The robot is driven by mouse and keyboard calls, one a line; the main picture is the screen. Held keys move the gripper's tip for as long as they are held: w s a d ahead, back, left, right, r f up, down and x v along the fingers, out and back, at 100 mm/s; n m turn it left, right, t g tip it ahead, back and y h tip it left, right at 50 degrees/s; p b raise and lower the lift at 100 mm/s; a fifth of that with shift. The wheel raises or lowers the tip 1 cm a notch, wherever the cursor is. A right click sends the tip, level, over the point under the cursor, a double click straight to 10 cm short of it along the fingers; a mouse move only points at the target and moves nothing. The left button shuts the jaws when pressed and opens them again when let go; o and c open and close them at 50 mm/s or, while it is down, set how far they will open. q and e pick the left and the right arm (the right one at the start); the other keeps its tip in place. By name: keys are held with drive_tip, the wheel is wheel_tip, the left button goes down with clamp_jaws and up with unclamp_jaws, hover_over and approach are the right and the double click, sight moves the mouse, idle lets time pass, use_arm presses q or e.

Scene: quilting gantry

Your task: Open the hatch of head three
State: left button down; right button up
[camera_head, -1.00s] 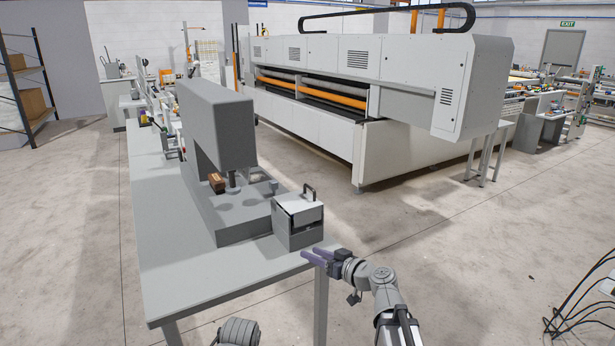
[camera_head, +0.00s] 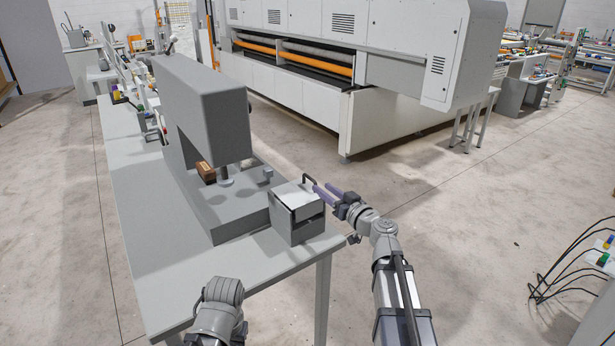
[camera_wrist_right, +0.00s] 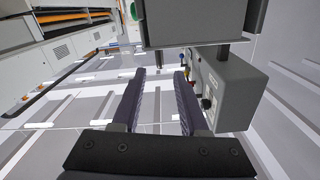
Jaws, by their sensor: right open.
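A small grey box with a pale lid (camera_head: 298,195) sits at the near right corner of the grey machine on the bench. A dark handle (camera_head: 309,180) stands up at the lid's back edge. My right gripper (camera_head: 321,189) is open and empty, its two purple-grey fingers pointing left towards the handle; I cannot tell whether they touch it. In the right wrist view the fingers (camera_wrist_right: 159,75) are apart with nothing between them. A grey block (camera_wrist_right: 190,22) fills the top there. My left gripper is not in view; only part of my left arm shows at the bottom.
The tall grey machine head (camera_head: 203,105) rises on the bench (camera_head: 150,255), with a brown block (camera_head: 206,172) at its base. A large white quilting machine (camera_head: 390,127) stands behind. The floor right of the bench is clear; black cables hang at the far right.

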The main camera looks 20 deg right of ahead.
sight(310, 177)
drive_tip(key=x, duration=0.8)
drive_tip(key=shift+f, duration=0.1)
drive_tip(key=shift+s, duration=0.1)
clamp_jaws()
idle(1.2)
